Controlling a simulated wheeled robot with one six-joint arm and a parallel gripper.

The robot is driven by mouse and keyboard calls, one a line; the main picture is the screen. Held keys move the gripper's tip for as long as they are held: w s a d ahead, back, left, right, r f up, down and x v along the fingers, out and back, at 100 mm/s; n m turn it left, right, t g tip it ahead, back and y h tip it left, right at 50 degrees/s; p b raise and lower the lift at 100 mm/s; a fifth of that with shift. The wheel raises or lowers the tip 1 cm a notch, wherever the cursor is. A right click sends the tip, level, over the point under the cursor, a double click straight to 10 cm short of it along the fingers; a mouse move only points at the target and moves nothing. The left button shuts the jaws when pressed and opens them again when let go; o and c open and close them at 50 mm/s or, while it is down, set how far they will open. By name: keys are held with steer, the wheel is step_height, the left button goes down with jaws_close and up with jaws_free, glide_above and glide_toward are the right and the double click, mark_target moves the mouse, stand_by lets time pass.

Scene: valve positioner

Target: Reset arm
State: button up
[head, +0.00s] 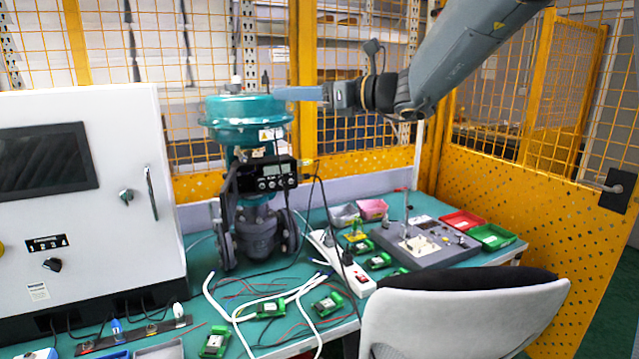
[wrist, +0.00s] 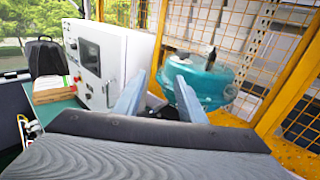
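My gripper (head: 298,93) reaches in from the upper right in the head view, with its blue fingers pointing left, level with the top of the teal valve actuator (head: 247,112). In the wrist view my gripper (wrist: 158,90) shows two blue fingers spread apart with nothing held between them. The teal actuator dome (wrist: 203,82) lies just beyond the right finger there; I cannot tell whether they touch. The black positioner (head: 268,175) with a small display is mounted on the valve below the dome. The grey valve body (head: 262,235) stands on the table.
A white control cabinet (head: 85,200) stands left of the valve. The teal table (head: 200,285) holds several green circuit boards, white cables, a power strip (head: 343,265), a grey test fixture (head: 420,243) and red and green trays. Yellow mesh fencing is behind; a chair (head: 465,318) is in front.

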steer(key=s+d+f+n+g+h, duration=0.2)
steer(key=s+d+f+n+h, duration=0.15)
steer(key=f, duration=0.55)
steer(key=s+d+f+n+g+h, duration=0.1)
steer(key=s+d+f+n+h, duration=0.1)
steer(key=s+f, duration=0.45)
steer(key=s+d+f+n+g+h, duration=0.2)
steer(key=s+f+n+h, duration=0.1)
steer(key=f, duration=0.7)
steer(key=s+d+f+n+g+h, duration=0.1)
steer(key=s+d+f+n+h, duration=0.6)
steer(key=s+d+f+n, duration=0.7)
steer(key=s+d, duration=0.1)
steer(key=d, duration=0.2)
steer(key=shift+s+f+g, duration=0.25)
steer(key=shift+f+g, duration=0.15)
steer(key=shift+n, duration=0.25)
steer(key=shift+c, duration=0.7)
steer(key=shift+a, duration=0.1)
